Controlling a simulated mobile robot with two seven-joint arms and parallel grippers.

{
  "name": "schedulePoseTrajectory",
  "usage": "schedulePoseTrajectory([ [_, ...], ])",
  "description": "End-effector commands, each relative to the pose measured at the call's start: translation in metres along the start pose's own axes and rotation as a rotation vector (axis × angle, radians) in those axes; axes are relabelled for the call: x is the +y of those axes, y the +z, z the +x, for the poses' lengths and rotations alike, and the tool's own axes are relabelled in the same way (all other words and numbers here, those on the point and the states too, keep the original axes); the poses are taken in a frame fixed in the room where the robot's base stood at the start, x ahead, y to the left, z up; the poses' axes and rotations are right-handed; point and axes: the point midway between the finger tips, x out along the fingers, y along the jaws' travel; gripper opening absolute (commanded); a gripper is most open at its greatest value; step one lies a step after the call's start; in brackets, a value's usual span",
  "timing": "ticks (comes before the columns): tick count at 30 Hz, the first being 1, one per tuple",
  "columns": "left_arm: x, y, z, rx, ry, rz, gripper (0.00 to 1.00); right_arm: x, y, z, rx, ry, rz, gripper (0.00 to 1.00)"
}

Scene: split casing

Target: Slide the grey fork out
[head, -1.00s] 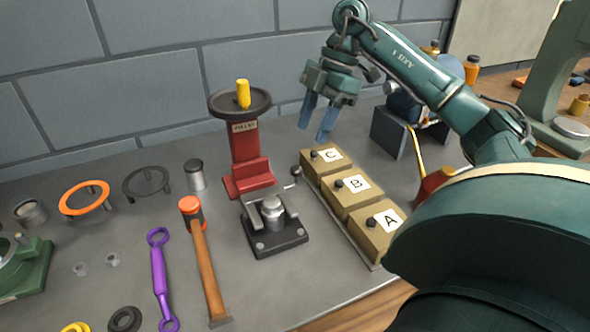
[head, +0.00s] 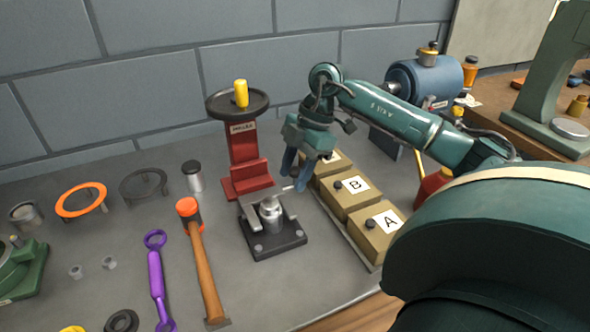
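The grey fork (head: 251,214) lies around the neck of a small metal casing (head: 272,214), which stands on a dark square base (head: 274,242). The fork's thin handle runs back and right from the casing toward my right gripper (head: 294,181). That gripper points down with its two blue fingers apart, at the handle's far end. The fingers partly cover this end, and I cannot tell whether they touch it. My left gripper is not in view.
A red press stand (head: 246,165) stands close behind the casing. Tan boxes marked A (head: 379,238), B (head: 350,193) and C stand close on the right. A hammer (head: 204,266) and a purple wrench (head: 157,284) lie to the left.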

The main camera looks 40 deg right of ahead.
Motion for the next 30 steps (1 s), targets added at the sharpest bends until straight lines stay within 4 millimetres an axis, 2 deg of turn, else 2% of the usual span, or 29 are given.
schedulePoseTrajectory([
  [2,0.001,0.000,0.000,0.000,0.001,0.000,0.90,0.000,0.000,0.000,0.000,0.000,0.000,0.35],
  [15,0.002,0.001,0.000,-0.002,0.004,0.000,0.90,0.000,0.000,-0.001,0.000,0.000,0.000,0.00],
  [24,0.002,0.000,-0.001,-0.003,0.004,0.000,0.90,0.002,0.000,-0.002,0.001,0.001,0.001,0.00],
  [30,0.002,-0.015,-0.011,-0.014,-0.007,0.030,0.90,0.027,0.001,-0.009,0.006,0.003,0.004,0.00],
])
